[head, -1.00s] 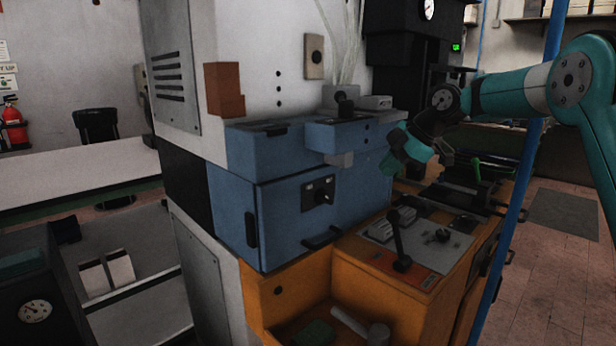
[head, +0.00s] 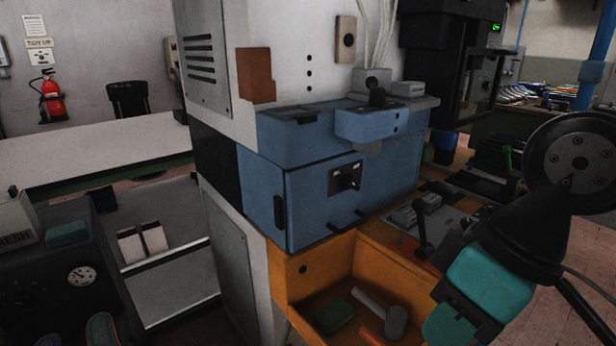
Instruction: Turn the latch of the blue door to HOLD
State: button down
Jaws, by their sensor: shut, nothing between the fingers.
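The blue door (head: 310,205) is on the front of the blue press body in the head view, and it looks closed. Its latch (head: 348,180) is a dark knob with a small light mark on a dark plate at the door's upper middle. The plate's lettering is too small to read, so I cannot tell the position it points to. My gripper (head: 455,322) is at the lower right, to the right of and lower in the picture than the latch, clear of the door. It is shut and empty, with its teal parts pointing down and left.
A dark bar handle (head: 346,221) sticks out at the door's lower edge. Below is an orange tray (head: 300,287) with a mallet (head: 383,312) and a green block (head: 333,317). A black lever (head: 422,236) stands on the panel to the right. A blue head (head: 370,125) overhangs the door.

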aim_at(348, 182)
jog(key=z, duration=0.5)
jog(key=k, duration=0.6)
jog(key=z, duration=0.65)
jog(key=i, duration=1.25)
jog(key=u, duration=0.65)
